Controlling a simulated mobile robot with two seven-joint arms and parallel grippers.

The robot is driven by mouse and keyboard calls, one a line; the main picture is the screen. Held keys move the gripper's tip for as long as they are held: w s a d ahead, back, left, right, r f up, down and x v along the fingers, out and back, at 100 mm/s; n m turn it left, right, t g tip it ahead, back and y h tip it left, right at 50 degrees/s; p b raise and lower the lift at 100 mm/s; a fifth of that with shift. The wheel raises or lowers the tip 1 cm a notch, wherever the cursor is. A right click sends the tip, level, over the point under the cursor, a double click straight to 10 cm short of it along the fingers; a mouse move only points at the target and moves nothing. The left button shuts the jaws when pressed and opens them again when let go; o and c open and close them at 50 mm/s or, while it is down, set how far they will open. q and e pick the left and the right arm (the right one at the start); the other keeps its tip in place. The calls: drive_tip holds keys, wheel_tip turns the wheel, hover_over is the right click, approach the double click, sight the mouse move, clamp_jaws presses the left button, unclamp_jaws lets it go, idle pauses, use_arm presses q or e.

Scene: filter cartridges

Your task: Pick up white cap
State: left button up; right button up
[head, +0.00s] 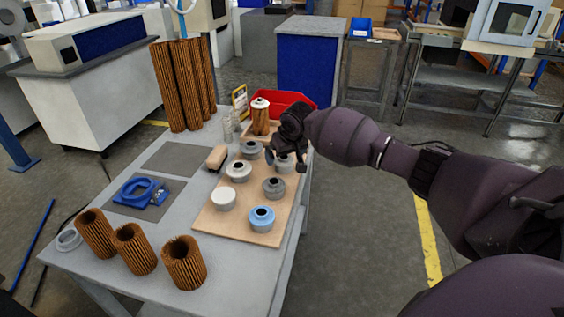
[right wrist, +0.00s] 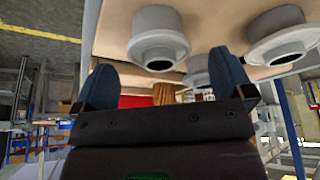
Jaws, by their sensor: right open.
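Several caps sit on a wooden board (head: 210,222). A plain white cap (head: 223,198) is at its left front. A whitish cap with a dark opening (head: 238,172) is behind it, and a pale cap (head: 285,166) is at the right, partly hidden by my right gripper (head: 286,160). The gripper is open, its fingers around or just above this pale cap; contact cannot be told. In the right wrist view, the open fingers (right wrist: 164,76) have a pale cap (right wrist: 158,30) near their tips with nothing gripped. My left gripper is not in view.
Grey caps (head: 274,188) and a blue cap (head: 262,214) stand close by on the board. Brown pleated cartridges (head: 183,265) stand at the table front, taller ones (head: 180,85) at the back. A red bin (head: 290,99) is behind the board. Blue parts (head: 140,190) lie left.

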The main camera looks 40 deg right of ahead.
drive_tip(key=shift+x, duration=0.8)
drive_tip(key=shift+f, duration=0.1)
drive_tip(key=shift+c, duration=0.8)
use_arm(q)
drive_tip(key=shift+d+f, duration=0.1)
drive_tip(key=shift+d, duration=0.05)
use_arm(e)
drive_tip(key=c, duration=0.8)
drive_tip(key=shift+r, duration=0.25)
drive_tip(key=shift+c, duration=0.2)
